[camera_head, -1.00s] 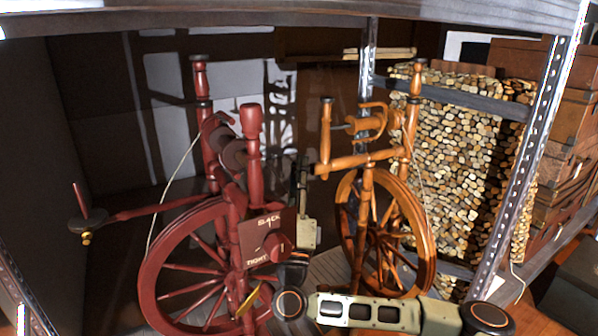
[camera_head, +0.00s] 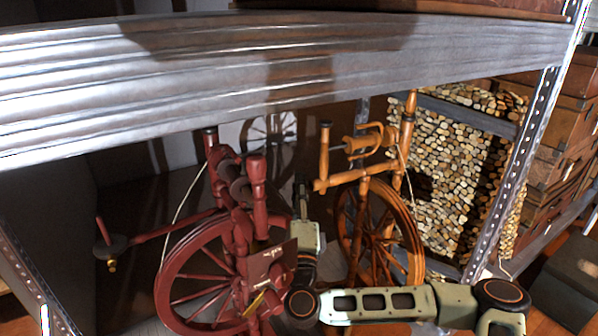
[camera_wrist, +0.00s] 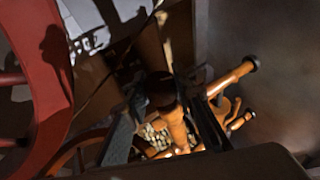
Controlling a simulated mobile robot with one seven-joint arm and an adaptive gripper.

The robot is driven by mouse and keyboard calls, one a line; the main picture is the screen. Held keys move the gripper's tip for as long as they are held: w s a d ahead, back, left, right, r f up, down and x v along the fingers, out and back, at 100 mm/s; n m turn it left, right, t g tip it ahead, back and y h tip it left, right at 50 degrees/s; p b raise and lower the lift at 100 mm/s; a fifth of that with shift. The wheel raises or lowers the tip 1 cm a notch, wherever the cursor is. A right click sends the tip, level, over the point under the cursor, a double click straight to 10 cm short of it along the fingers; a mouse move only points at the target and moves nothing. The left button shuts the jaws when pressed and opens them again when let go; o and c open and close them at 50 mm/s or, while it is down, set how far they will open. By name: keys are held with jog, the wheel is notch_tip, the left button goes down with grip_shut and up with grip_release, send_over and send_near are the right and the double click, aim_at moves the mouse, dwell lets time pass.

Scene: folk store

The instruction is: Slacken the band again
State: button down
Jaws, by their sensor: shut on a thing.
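The orange spinning wheel (camera_head: 378,235) stands at centre right in the head view, with its sloping table (camera_head: 345,178) pointing left. My gripper (camera_head: 303,192) is at the left end of that table. In the wrist view my gripper's dark fingers (camera_wrist: 165,110) lie either side of a dark round knob (camera_wrist: 160,88) on an orange turned post; the gripper appears shut on this knob, though contact is in shadow. A thin pale cord (camera_head: 407,168) shows by the orange wheel's right post. The red spinning wheel (camera_head: 165,275) stands left, with a slack/tight sign (camera_head: 272,268) in front.
A wide grey shelf beam (camera_head: 300,75) crosses above both wheels and hides their upper background. A metal upright (camera_head: 512,160) stands at the right. Stacked cut wood (camera_head: 450,190) fills the back right. The red wheel is close to my arm's left side.

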jog(key=p, duration=0.1)
jog(key=g+p, duration=0.1)
jog(key=shift+r+n+p, duration=0.25)
jog(key=shift+n+p, duration=0.05)
jog(key=shift+p, duration=0.1)
jog(key=shift+g+p, duration=0.3)
jog(key=shift+f+p, duration=0.3)
jog(key=shift+p, duration=0.1)
jog(key=c, duration=1.6)
grip_release()
jog(key=shift+s, duration=0.1)
jog(key=v, duration=0.7)
jog(key=shift+s, duration=0.15)
